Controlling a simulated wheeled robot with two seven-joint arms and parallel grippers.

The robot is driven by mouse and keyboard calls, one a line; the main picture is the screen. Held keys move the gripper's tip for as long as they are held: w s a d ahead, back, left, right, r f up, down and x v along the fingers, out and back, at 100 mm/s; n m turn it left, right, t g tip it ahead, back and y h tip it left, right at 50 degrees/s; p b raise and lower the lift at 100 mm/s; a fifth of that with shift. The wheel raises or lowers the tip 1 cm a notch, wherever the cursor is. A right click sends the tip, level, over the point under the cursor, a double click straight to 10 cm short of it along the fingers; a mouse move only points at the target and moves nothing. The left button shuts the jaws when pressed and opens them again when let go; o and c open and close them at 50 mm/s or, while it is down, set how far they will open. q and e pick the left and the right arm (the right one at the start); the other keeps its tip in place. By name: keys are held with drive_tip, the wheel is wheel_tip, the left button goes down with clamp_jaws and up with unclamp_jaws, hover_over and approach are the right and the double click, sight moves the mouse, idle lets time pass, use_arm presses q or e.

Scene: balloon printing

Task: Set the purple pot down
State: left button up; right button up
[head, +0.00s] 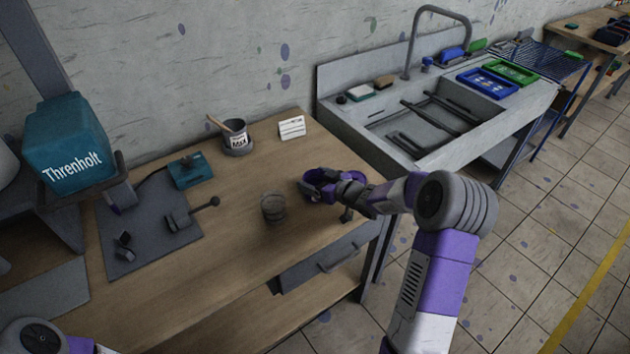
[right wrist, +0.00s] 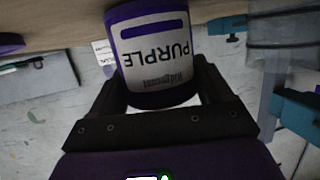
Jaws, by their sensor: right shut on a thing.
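The purple pot (head: 317,181) is at the right part of the wooden table, partly hidden by my right gripper (head: 338,187). In the right wrist view the pot (right wrist: 152,50) has a pale label reading PURPLE, upside down in the picture. My right gripper is shut on it, with one dark finger on each side. The pot looks upright and at or very close to the table top; I cannot tell whether it touches. My left gripper is out of view; only part of my left arm shows at the lower left.
A grey cup (head: 273,207) stands just left of the pot. Behind are a mixing pot with a stick (head: 236,136) and a white card (head: 291,127). A grey mat (head: 140,235) with tools lies left. A sink (head: 430,115) stands right. Bare wood (head: 225,275) lies in front.

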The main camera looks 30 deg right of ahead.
drive_tip(key=o, duration=1.1)
drive_tip(key=shift+f, duration=0.1)
drive_tip(key=shift+r, duration=0.25)
drive_tip(key=p+v, duration=0.2)
drive_tip(key=v, duration=1)
drive_tip(key=shift+p, duration=0.3)
drive_tip(key=shift+f, duration=0.1)
